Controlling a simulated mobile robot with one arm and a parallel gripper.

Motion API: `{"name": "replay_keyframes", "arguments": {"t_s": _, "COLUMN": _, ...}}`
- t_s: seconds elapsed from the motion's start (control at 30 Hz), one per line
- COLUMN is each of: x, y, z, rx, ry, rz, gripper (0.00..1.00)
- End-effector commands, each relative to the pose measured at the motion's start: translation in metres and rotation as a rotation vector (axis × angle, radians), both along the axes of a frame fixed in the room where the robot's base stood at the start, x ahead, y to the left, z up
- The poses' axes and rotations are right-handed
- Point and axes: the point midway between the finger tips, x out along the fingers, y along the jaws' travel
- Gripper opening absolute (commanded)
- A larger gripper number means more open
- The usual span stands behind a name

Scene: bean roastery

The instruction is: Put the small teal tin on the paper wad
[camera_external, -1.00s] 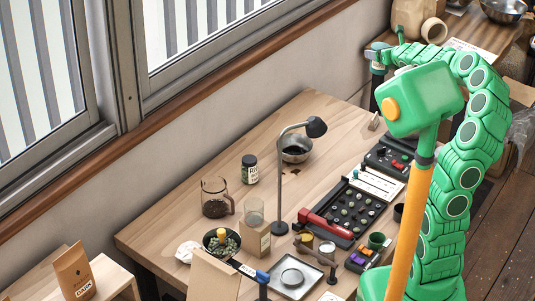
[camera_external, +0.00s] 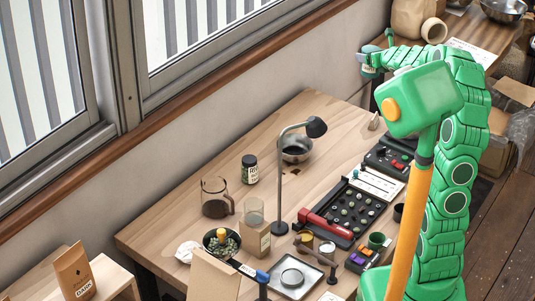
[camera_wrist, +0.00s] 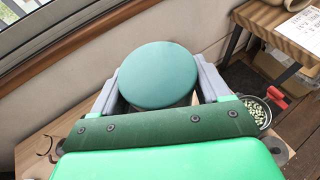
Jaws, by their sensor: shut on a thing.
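My gripper (camera_external: 368,58) is raised beyond the far end of the long workbench, near the wall. It is shut on a small tin with a round teal lid (camera_wrist: 158,75), gripped between two grey fingers in the wrist view. In the external view the tin (camera_external: 370,70) is small, with a pale label, and hangs clear of the bench. A crumpled white paper wad (camera_external: 187,252) lies at the near left of the bench, beside a black bowl of green beans. The wad is far from my gripper and does not show in the wrist view.
The workbench (camera_external: 165,225) holds a glass carafe (camera_external: 216,198), a dark jar (camera_external: 250,168), a black desk lamp (camera_external: 281,190), a cardboard box (camera_external: 256,240) and a black parts tray (camera_external: 352,209). The back left of the bench is mostly clear. Brown bags and boxes stand at right.

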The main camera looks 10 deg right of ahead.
Motion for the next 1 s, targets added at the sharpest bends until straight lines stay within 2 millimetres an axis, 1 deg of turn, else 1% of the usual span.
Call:
{"name": "replay_keyframes", "arguments": {"t_s": 0.27, "x": 0.005, "y": 0.016, "z": -0.007, "rx": -0.004, "ry": -0.001, "rz": -0.012, "gripper": 0.39}}
{"name": "replay_keyframes", "arguments": {"t_s": 0.57, "x": 0.01, "y": 0.04, "z": -0.014, "rx": -0.004, "ry": -0.002, "rz": -0.029, "gripper": 0.39}}
{"name": "replay_keyframes", "arguments": {"t_s": 0.77, "x": 0.013, "y": 0.06, "z": -0.019, "rx": -0.006, "ry": -0.001, "rz": -0.044, "gripper": 0.39}}
{"name": "replay_keyframes", "arguments": {"t_s": 1.0, "x": 0.016, "y": 0.092, "z": -0.024, "rx": -0.006, "ry": -0.003, "rz": -0.066, "gripper": 0.39}}
